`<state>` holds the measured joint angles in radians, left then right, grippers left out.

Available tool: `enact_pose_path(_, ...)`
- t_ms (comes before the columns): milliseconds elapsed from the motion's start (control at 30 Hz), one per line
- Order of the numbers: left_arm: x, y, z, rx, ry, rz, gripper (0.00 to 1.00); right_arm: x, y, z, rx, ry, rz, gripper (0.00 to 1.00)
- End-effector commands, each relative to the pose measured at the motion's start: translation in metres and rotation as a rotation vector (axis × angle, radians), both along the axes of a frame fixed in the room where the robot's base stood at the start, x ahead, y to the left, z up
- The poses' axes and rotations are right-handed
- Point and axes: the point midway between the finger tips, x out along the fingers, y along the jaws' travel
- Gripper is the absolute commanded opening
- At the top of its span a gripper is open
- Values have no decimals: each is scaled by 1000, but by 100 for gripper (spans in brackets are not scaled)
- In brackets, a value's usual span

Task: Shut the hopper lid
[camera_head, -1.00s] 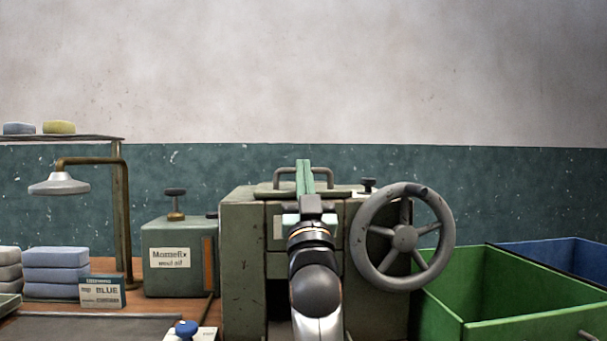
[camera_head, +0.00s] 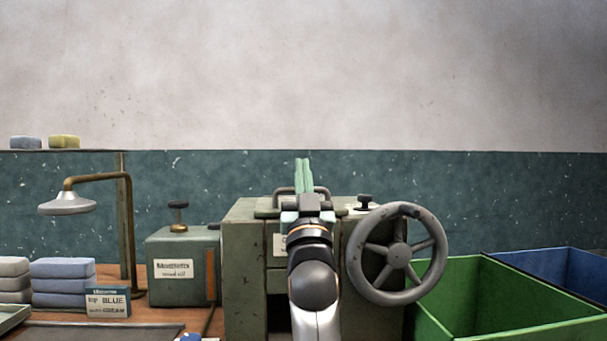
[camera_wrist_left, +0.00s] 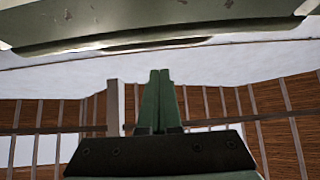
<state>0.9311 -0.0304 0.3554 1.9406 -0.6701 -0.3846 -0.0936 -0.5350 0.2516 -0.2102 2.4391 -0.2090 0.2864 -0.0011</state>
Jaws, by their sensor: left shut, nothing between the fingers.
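The green hopper machine (camera_head: 243,260) stands on the bench, mid-picture in the head view. On its top, a bar handle (camera_head: 279,200) and a thin green edge (camera_head: 266,213) show behind my gripper. They look like parts of the hopper lid, but how far it stands open is hidden. My left gripper (camera_head: 304,172) is shut and empty, its green fingers upright in front of the handle. Contact cannot be told. In the left wrist view the closed fingers (camera_wrist_left: 158,100) point up, below a worn green metal edge (camera_wrist_left: 150,30). My right gripper is not in view.
A large handwheel (camera_head: 398,255) projects from the machine's right front. Green (camera_head: 510,332) and blue (camera_head: 560,262) bins stand to the right. Space above the machine is clear.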

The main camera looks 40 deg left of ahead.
Motion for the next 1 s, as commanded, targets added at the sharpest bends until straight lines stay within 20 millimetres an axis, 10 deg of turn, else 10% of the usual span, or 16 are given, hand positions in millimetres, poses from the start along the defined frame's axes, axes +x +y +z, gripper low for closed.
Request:
enact_pose_path(200,-11,-14,-25,0,-1,-1,0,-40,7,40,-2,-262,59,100)
enact_pose_path(500,-36,-43,-70,1,-2,-1,0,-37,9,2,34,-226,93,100)
enact_pose_path(1000,-42,-51,-76,2,-2,1,0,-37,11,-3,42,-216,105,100)
